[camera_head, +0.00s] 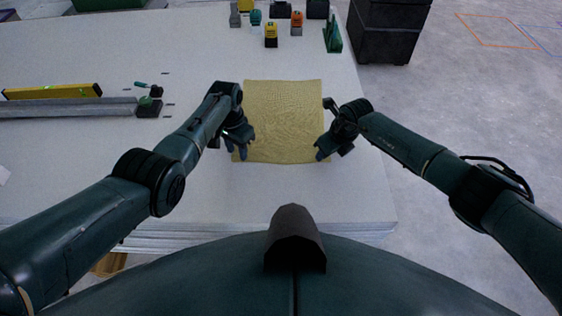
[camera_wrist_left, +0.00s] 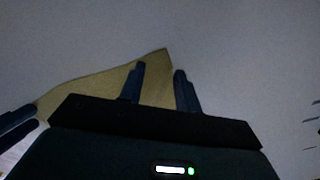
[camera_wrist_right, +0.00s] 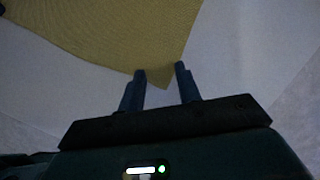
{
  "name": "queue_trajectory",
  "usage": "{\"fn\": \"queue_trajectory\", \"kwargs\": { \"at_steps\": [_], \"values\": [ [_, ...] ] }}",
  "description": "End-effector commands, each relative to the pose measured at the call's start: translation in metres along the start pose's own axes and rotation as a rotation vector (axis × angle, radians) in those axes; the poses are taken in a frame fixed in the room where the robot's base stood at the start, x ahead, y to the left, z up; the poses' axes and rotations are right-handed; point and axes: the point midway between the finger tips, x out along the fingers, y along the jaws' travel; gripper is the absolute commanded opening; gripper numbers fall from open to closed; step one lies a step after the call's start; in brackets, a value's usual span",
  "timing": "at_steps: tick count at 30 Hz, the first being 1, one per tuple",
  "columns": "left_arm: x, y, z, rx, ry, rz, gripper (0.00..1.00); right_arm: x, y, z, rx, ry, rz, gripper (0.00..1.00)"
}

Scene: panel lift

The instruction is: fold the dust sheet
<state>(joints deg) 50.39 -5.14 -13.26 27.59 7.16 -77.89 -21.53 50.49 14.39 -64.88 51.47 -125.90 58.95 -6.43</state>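The dust sheet (camera_head: 280,110) is a tan-yellow cloth lying spread out, roughly square, on the pale grey panel surface. My left gripper (camera_head: 240,151) is at its near left corner. In the left wrist view its fingers (camera_wrist_left: 160,72) are apart, with a corner of the sheet (camera_wrist_left: 100,85) between and beyond them. My right gripper (camera_head: 325,150) is at the near right corner. In the right wrist view its fingers (camera_wrist_right: 160,70) are apart, with a corner of the sheet (camera_wrist_right: 130,40) at the gap. Whether either touches the cloth is unclear.
The pale panel stack (camera_head: 200,200) has its near and right edges in view. A yellow level (camera_head: 55,91) and a grey metal bar (camera_head: 70,108) lie at left. Several small tools, including a yellow one (camera_head: 271,36), stand at the back. A black crate (camera_head: 388,30) stands beyond the right edge.

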Motion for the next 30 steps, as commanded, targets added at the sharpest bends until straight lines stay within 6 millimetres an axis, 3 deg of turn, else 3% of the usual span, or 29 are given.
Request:
{"fn": "queue_trajectory", "kwargs": {
  "at_steps": [23,30],
  "values": [
    [0.0015,-0.0005,0.0013,-0.001,-0.003,-0.001,0.01,0.0017,-0.0024,-0.0037,0.002,0.008,-0.004,0.01],
    [0.0015,-0.0007,0.0014,-0.001,-0.003,-0.001,0.00,0.0018,-0.0027,-0.0040,0.002,0.008,-0.005,0.00]
  ]
}}
